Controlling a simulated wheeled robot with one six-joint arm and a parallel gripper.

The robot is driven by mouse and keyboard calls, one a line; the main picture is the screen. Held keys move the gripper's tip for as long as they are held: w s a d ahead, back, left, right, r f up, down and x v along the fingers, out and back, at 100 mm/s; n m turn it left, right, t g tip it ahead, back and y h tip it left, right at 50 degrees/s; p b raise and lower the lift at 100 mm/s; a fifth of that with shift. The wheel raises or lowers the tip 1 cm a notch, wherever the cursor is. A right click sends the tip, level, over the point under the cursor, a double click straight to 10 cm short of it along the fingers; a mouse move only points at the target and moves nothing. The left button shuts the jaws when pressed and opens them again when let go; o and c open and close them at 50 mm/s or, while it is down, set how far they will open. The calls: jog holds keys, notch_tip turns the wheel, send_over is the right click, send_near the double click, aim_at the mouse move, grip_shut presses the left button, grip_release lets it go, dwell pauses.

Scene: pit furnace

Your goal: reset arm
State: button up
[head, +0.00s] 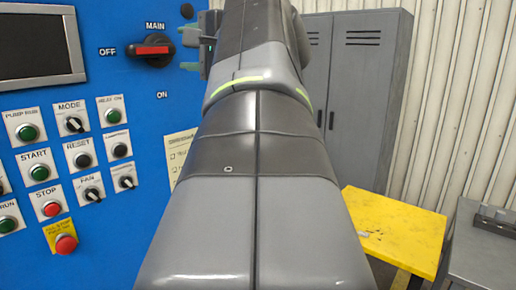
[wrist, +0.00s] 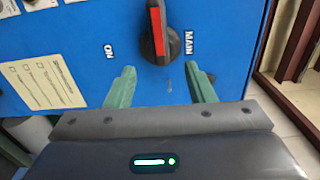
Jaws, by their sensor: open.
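My gripper (wrist: 162,82) is open and empty, with its two green fingers apart in the wrist view. Between and beyond the fingertips is the black MAIN rotary switch (wrist: 158,32) with a red handle stripe, on a blue panel. In the head view the switch (head: 151,50) has its handle lying level, in line with the OFF label at left; ON is printed below. My gripper (head: 190,44) shows only partly there, to the right of the switch, with the rest hidden behind my arm. My arm stretches up the middle of the picture.
The blue control panel (head: 105,190) fills the left, with several buttons, knobs and a dark screen (head: 40,46). A note sheet (head: 180,150) is partly behind my arm. Grey lockers (head: 360,90) stand behind. A yellow table (head: 398,228) and a grey bench (head: 480,255) are at right.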

aim_at(161, 54)
jog(key=p+x, duration=0.3)
jog(key=x, duration=0.7)
jog(key=shift+r, duration=0.15)
jog(key=shift+w+a+f+n+b, duration=0.2)
jog(key=shift+f+n+b, duration=0.2)
jog(key=shift+f, duration=0.05)
jog(key=shift+f+n+b, duration=0.1)
jog(key=shift+n+b, duration=0.3)
jog(key=shift+n, duration=0.1)
jog(key=shift+s+n+b, duration=0.15)
jog(key=shift+n+b, duration=0.35)
jog(key=shift+n, duration=0.9)
jog(key=shift+d+n, duration=0.2)
jog(key=shift+n, duration=0.1)
jog(key=shift+f, duration=0.15)
